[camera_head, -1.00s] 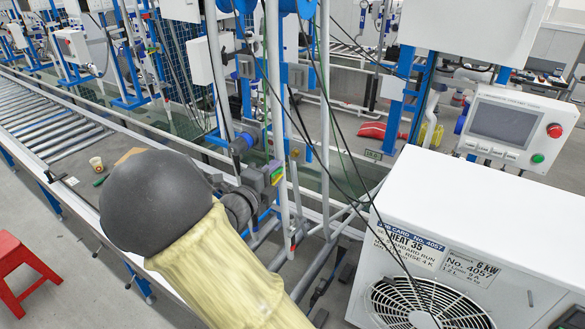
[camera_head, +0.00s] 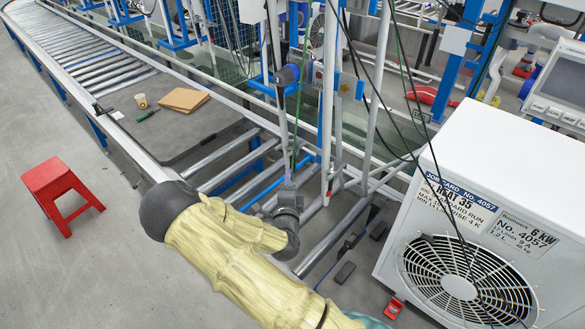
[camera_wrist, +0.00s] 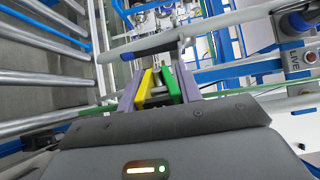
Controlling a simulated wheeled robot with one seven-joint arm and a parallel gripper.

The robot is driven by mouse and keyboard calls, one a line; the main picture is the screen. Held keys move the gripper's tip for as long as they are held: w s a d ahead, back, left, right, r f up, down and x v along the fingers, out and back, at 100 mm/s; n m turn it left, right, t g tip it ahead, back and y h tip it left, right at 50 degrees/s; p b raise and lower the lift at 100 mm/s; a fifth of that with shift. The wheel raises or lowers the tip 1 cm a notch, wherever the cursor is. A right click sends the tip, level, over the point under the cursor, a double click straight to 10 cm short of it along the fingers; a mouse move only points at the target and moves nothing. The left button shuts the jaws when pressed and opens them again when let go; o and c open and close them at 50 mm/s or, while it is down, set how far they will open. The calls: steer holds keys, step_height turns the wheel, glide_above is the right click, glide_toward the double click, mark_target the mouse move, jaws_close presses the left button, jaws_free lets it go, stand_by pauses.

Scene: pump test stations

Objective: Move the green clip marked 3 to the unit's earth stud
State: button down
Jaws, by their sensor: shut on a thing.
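My gripper (camera_head: 289,184) is up in front of the frame of white and blue posts, left of the white unit (camera_head: 520,165). In the wrist view its grey-purple fingers (camera_wrist: 160,88) are closed around a small green and yellow piece, which I take to be the green clip (camera_wrist: 173,86). A thin green lead (camera_head: 303,110) runs upward from the gripper. The clip's number cannot be read. The unit has a round fan grille and labels reading No. 4057. I cannot make out its earth stud.
Dark cables (camera_head: 412,110) hang in front of the unit. A white tube (camera_wrist: 215,28) crosses close ahead in the wrist view. A roller conveyor (camera_head: 100,60) carries a paper cup (camera_head: 141,101) and a cardboard piece (camera_head: 183,100). A red stool (camera_head: 60,190) stands left on open floor.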

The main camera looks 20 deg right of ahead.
steer(key=s+f+n+y+b, duration=0.1)
steer(key=s+f+y, duration=0.1)
steer(key=f, duration=0.5)
steer(key=s+f+n+y+b, duration=0.1)
steer(key=s+f+n+y, duration=0.1)
steer(key=f, duration=0.6)
steer(key=shift+a+t+y, duration=0.2)
steer(key=shift+t+y, duration=0.2)
steer(key=shift+y, duration=0.2)
